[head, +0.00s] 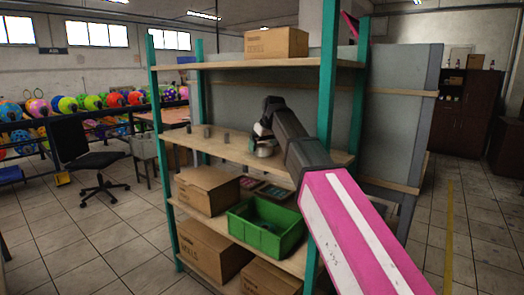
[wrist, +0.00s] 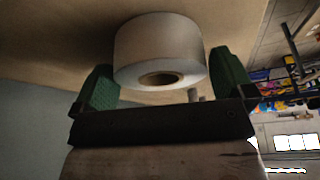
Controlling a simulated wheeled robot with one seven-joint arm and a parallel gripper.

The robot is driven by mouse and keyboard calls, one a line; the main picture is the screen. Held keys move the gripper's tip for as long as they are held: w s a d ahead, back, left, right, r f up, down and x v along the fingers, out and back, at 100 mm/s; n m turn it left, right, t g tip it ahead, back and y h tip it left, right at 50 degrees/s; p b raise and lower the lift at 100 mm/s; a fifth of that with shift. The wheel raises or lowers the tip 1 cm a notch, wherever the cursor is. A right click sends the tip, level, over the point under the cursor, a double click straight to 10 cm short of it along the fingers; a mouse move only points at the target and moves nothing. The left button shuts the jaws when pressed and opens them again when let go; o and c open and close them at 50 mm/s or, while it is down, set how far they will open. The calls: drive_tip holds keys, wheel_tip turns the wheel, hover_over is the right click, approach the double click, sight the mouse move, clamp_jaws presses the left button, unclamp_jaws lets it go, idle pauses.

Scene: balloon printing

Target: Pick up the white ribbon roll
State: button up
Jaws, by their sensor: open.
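The white ribbon roll (wrist: 158,48) stands between the two green fingers of my gripper (wrist: 164,80) in the wrist view, with its dark round core hole facing the camera. The fingers are open, one on each side of the roll. A narrow gap shows by the right finger; contact on the left side is hard to tell. In the head view the roll (head: 265,152) is a small pale shape on the middle shelf board (head: 225,148), partly hidden by my gripper (head: 266,139) just above it.
Several small grey pieces (head: 207,132) stand on the same board, left of the roll. A teal shelf post (head: 325,110) rises close to my arm. A box (head: 276,43) sits on the top board.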

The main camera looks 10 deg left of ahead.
drive_tip(key=shift+w+a+f, duration=0.15)
drive_tip(key=shift+w+f, duration=0.05)
drive_tip(key=shift+f, duration=0.45)
drive_tip(key=c, duration=0.7)
drive_tip(key=shift+o, duration=0.2)
drive_tip(key=shift+r, duration=0.15)
drive_tip(key=shift+r, duration=0.55)
wheel_tip(320, 180, up, 2)
drive_tip(key=shift+w+r, duration=0.1)
drive_tip(key=s+a, duration=0.4)
drive_tip(key=s, duration=0.4)
drive_tip(key=s+a, duration=0.5)
drive_tip(key=s, duration=0.2)
drive_tip(key=shift+s, duration=0.35)
